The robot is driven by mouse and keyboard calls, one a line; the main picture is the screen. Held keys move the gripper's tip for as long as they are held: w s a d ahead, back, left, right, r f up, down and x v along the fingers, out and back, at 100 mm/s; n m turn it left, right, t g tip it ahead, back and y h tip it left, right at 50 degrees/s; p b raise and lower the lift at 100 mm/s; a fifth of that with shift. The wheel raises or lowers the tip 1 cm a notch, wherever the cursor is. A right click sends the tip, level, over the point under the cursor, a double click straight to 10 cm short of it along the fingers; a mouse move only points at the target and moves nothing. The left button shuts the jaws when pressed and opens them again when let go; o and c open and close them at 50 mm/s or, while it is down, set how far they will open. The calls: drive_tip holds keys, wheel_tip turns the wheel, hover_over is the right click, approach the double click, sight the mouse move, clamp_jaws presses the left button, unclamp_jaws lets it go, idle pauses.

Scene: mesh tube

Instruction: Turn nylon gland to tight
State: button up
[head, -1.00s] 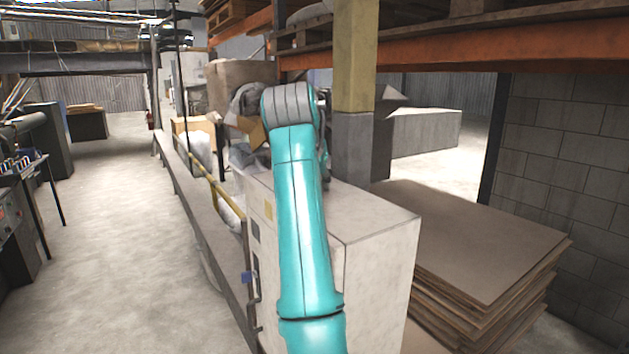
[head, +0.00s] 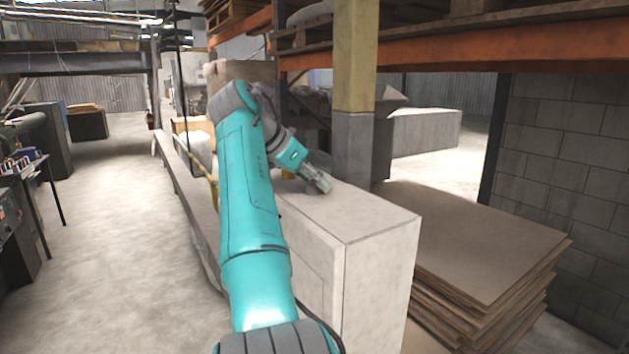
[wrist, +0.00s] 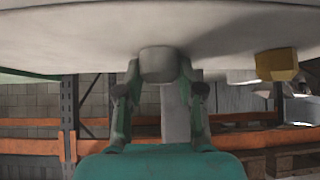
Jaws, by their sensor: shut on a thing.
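The nylon gland (wrist: 158,62) shows in the wrist view as a short grey round piece against a broad pale surface. My gripper (wrist: 158,72) has one finger on each side of it and is shut on it. In the head view my gripper (head: 319,184) is low at the top of the pale grey cabinet (head: 372,208), tilted down to the right. The gland cannot be made out there. Its thread and how tight it sits cannot be seen.
A yellow-brown block (wrist: 277,64) is on the same pale surface, beside the gland. A yellow and grey post (head: 354,120) stands close behind my gripper. Stacked brown boards (head: 480,240) lie right of the cabinet. The floor at left (head: 115,230) is clear.

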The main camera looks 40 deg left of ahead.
drive_tip(key=shift+m+g+h, duration=0.3)
drive_tip(key=shift+m+h, duration=0.4)
drive_tip(key=shift+m, duration=0.3)
idle(0.3)
drive_tip(key=o, duration=1.1)
drive_tip(key=shift+o, duration=0.2)
drive_tip(key=shift+n+y, duration=0.4)
drive_tip(key=shift+n, duration=0.2)
